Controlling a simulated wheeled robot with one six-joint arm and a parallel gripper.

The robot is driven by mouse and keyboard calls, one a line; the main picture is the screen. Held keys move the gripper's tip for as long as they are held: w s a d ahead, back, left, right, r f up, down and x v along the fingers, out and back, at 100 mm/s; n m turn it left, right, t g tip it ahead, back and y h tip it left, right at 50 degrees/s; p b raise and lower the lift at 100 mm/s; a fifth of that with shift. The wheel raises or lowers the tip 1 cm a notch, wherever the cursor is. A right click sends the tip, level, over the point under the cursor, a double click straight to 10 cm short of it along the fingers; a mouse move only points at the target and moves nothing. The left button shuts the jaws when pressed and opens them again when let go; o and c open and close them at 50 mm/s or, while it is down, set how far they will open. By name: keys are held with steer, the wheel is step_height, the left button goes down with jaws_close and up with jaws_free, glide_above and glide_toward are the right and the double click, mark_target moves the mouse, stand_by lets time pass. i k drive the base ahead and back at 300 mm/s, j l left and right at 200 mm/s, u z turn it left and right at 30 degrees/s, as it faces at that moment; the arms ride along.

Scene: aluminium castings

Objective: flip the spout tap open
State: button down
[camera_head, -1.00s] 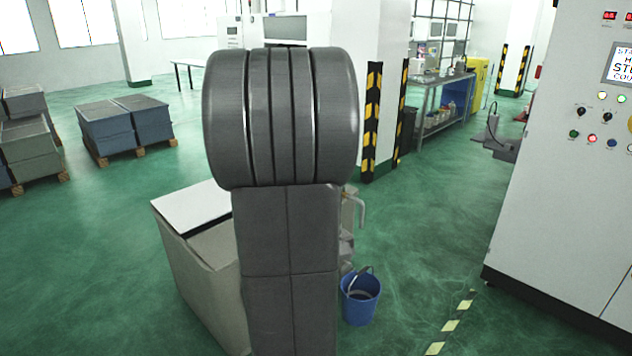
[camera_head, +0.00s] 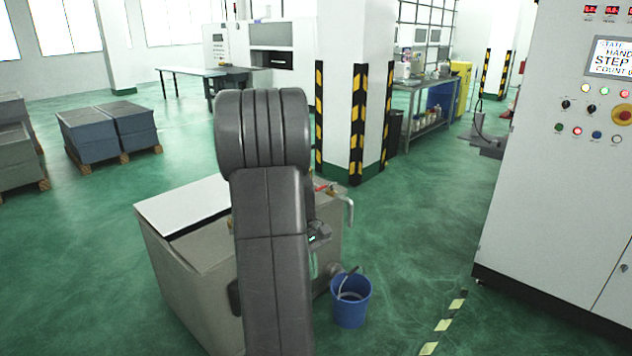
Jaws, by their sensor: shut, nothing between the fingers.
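The spout tap (camera_head: 348,206) is a pale bent pipe at the upper right corner of a grey tank (camera_head: 180,285). A small red handle (camera_head: 324,187) and a brassy fitting show at its inner end, partly hidden by my arm. I cannot tell the handle's exact angle. My gripper (camera_head: 319,236) shows only in part, as a dark piece with a green light just right of my arm. It is below and left of the spout and appears apart from it. It is shut and empty; its fingertips are not clear.
A blue bucket (camera_head: 351,303) with a raised handle stands on the floor right of the tank. A white lid (camera_head: 182,205) covers part of the tank top. A white control cabinet (camera_head: 540,200) stands at right.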

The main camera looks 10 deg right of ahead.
mark_target(321, 187)
steer(key=i+l, duration=0.15)
steer(key=i, duration=0.35)
steer(key=i+l+u, duration=0.1)
steer(key=i, duration=0.4)
steer(key=i+l, duration=0.2)
steer(key=i, duration=0.25)
steer(key=i+l+u, duration=0.1)
steer(key=i, duration=0.4)
steer(key=i+l, duration=0.3)
steer(key=i, duration=0.2)
steer(key=j+u, duration=0.05)
